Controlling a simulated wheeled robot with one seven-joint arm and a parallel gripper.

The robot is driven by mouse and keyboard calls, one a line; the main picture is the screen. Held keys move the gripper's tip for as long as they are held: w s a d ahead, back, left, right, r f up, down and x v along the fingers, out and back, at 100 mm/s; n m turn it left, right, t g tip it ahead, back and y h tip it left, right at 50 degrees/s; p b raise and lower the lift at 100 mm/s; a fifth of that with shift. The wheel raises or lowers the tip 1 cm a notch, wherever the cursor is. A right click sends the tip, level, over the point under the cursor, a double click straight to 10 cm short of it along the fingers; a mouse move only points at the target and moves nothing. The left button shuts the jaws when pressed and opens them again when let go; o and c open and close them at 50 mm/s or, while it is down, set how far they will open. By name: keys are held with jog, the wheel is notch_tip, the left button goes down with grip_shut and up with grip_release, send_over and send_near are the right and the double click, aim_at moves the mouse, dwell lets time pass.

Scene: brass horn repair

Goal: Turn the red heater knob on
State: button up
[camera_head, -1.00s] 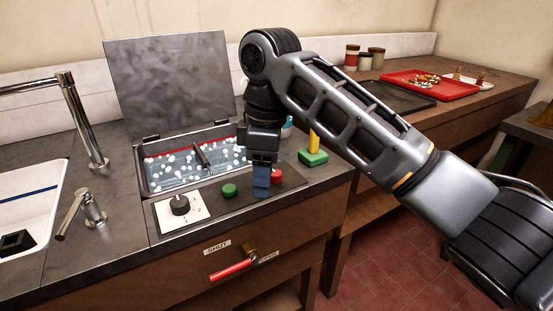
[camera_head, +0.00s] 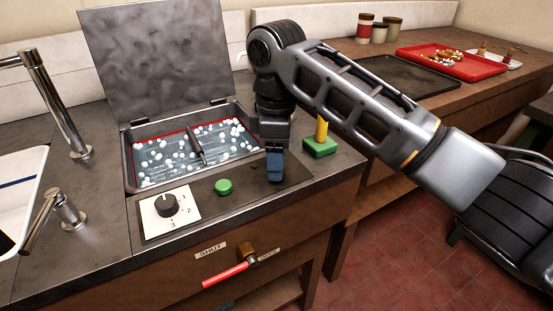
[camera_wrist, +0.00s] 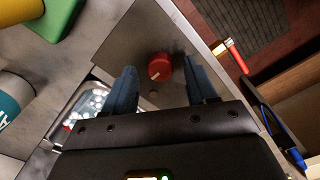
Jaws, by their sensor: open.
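The red heater knob (camera_wrist: 160,67) shows in the wrist view, on a dark metal panel, with a pale pointer line on its face. My gripper (camera_wrist: 163,80) is open, with one blue finger on each side of the knob in that view. I cannot tell whether the fingers touch it. In the head view my gripper (camera_head: 275,165) points down over the right end of the control panel (camera_head: 243,200), and the red knob is hidden behind it.
A green button (camera_head: 224,187) and a black dial on a white plate (camera_head: 167,205) sit left on the panel. Behind is an open-lidded bath (camera_head: 150,165) with foamy liquid. A green block with a yellow post (camera_head: 320,147) stands right. A red-handled valve (camera_head: 225,274) is on the front.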

jog(key=shift+f, duration=0.55)
jog(key=c, duration=1.1)
jog(key=shift+o, duration=0.2)
